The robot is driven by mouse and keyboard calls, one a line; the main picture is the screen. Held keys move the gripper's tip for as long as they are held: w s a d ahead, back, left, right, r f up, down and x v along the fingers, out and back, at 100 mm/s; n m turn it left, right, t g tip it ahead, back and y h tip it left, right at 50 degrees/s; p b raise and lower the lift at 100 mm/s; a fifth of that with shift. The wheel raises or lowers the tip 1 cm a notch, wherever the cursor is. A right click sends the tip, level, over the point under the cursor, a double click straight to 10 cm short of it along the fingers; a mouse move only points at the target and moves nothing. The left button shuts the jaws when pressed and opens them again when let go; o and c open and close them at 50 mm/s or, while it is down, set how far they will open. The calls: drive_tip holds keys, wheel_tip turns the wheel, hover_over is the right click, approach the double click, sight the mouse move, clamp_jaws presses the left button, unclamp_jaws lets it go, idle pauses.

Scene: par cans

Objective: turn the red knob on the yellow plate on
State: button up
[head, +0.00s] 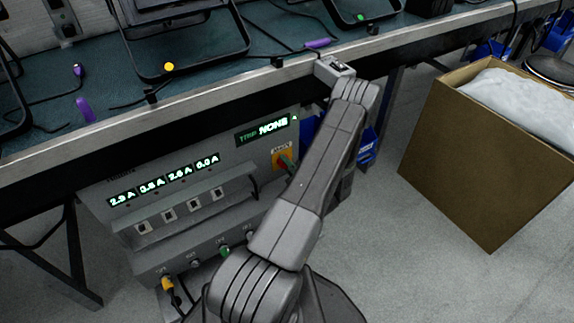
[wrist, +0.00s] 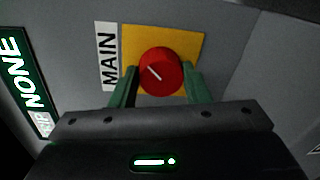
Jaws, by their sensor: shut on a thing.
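The red knob (wrist: 168,63) sits on the yellow plate (wrist: 197,42) in the wrist view, beside a white label reading MAIN (wrist: 109,57). Its white pointer line lies diagonally, from upper left to lower right in that view. My gripper (wrist: 160,74) has its two green fingers on either side of the knob and is shut on it. In the head view the yellow plate (head: 279,157) shows on the grey panel's right part; my arm hides part of the plate and gripper.
The grey panel (head: 150,182) stands under the bench edge (head: 190,107), with lit current readouts and a display (head: 267,130) reading NONE. Plugs and cables hang at its lower front. A cardboard box (head: 470,160) stands on the floor at right.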

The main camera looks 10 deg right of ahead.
idle(0.4)
drive_tip(key=o, duration=1)
drive_tip(key=shift+c, duration=0.2)
drive_tip(key=f+p+v, duration=0.1)
drive_tip(key=p+v, duration=0.2)
drive_tip(key=v, duration=1)
drive_tip(key=shift+s+d+r, duration=0.15)
drive_tip(key=shift+s+r, duration=0.25)
drive_tip(key=shift+r, duration=0.05)
drive_tip(key=shift+w, duration=0.1)
drive_tip(key=b+x, duration=0.3)
drive_tip(key=x, duration=1)
drive_tip(key=shift+w, duration=0.35)
